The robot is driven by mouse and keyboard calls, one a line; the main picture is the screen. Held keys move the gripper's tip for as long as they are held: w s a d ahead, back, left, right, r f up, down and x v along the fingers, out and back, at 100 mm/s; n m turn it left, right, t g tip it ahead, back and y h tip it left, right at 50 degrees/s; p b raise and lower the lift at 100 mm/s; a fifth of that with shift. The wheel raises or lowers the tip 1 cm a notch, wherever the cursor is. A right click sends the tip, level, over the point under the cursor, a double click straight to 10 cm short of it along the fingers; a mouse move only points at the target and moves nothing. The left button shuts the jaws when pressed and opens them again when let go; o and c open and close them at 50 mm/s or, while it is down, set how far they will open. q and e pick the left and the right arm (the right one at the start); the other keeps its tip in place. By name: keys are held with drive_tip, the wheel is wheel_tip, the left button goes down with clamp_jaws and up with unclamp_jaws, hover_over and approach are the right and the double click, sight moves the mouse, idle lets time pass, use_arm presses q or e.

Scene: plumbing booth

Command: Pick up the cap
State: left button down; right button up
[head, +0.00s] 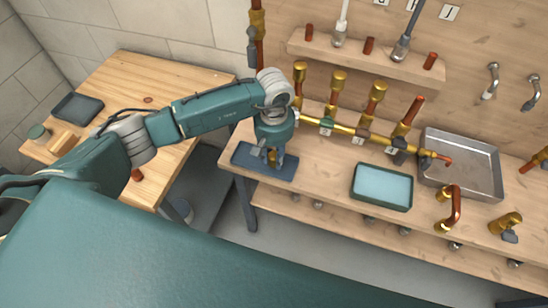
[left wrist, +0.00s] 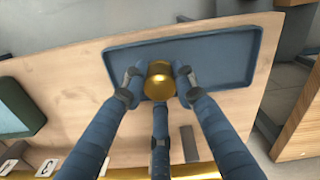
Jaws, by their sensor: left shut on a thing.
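The cap is a small brass cylinder, seen in the left wrist view as a shiny gold piece (left wrist: 159,82) between the fingers. It also shows small in the head view (head: 271,155). My left gripper (left wrist: 160,80) has its fingers closed around the cap, over the dark blue tray (left wrist: 217,49) on the workbench. In the head view my left gripper (head: 272,157) points down at the same tray (head: 249,167). I cannot tell whether the cap touches the tray floor. My right gripper is not in view.
Brass pipework with valves (head: 345,128) runs along the bench right of the gripper. A tray with a light blue inside (head: 382,187) and a metal basin (head: 462,165) stand further right. A shelf with brushes (head: 366,58) is above. A wooden table (head: 135,87) stands left, across a gap.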

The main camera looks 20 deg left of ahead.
use_arm(q)
wheel_tip(320, 180, up, 18)
drive_tip(key=b, duration=0.5)
wheel_tip(320, 180, up, 6)
drive_tip(key=p, duration=0.2)
hover_over(274, 154)
drive_tip(key=shift+s+f, duration=0.1)
drive_tip(key=shift+f, duration=0.1)
